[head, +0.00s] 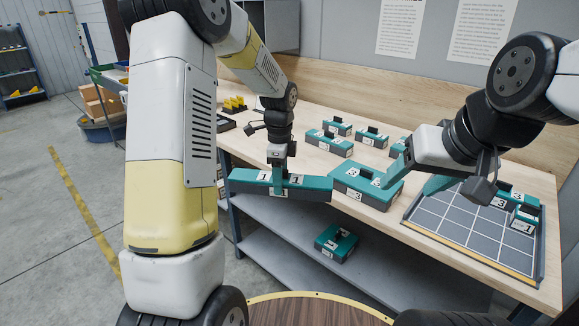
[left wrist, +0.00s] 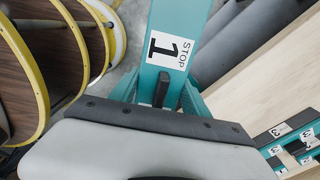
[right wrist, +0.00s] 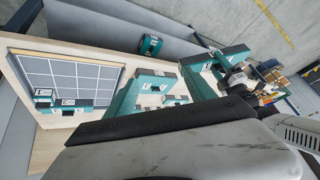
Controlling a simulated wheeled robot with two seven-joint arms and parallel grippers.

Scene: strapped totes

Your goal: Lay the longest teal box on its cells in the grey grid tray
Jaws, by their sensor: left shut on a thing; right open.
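My left gripper (head: 278,172) is shut on a long teal box (head: 308,188) with white "1" labels. It holds the box near its middle, at the front edge of the table. The box also shows in the left wrist view (left wrist: 178,18), with a "STOP 1" label. The grey grid tray (head: 437,222) lies on the right of the table, its front and left cells bare. Teal boxes (head: 517,208) labelled "3" and "1" sit at its right side. My right gripper (head: 412,182) is open and empty above the tray's left side, partly hiding its back.
A wide teal box (head: 352,183) labelled "3" stands on the table between the held box and the tray. Several smaller teal boxes (head: 330,143) stand behind it. Another teal box (head: 336,243) lies on the lower shelf (head: 290,262). A round wooden top (head: 310,312) is in front.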

